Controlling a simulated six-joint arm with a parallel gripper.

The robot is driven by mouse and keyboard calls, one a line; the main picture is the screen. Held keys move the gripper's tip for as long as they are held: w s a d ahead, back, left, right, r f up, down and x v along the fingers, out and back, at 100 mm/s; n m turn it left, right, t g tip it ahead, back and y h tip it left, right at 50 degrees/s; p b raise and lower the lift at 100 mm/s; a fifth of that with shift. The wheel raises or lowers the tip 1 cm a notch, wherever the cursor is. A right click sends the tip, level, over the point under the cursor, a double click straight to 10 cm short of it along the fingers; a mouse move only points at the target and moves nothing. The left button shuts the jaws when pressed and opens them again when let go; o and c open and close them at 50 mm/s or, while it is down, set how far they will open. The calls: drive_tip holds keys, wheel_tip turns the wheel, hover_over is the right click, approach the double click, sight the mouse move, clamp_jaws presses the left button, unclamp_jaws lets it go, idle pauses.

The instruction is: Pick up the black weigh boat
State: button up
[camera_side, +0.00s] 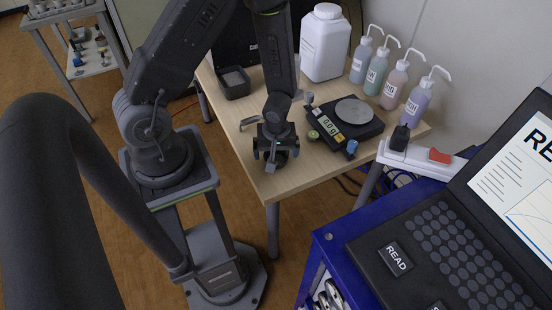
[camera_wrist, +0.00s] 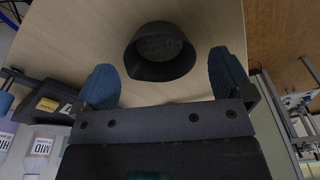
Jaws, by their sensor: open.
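The black weigh boat (camera_wrist: 160,52) is a round dark cup with grey-brown, soil-like material inside. It stands on the light wooden table (camera_wrist: 85,35) and shows between and just beyond my fingertips in the wrist view. My gripper (camera_wrist: 165,80) is open, with blue fingertips on either side of the boat and visible gaps to both. In the side view my gripper (camera_side: 275,152) points down over the front part of the table and mostly hides the boat beneath it.
A balance (camera_side: 345,122) reading 0.0 g stands right of my gripper, with small knobs near it. A square black tray (camera_side: 235,82) lies behind. A white jug (camera_side: 325,43) and several wash bottles (camera_side: 392,82) line the back. The table's front edge is close.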

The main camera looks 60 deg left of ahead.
sight(276, 159)
drive_tip(key=shift+w+a+f, duration=0.1)
drive_tip(key=shift+f, duration=1.1)
drive_tip(key=c, duration=0.8)
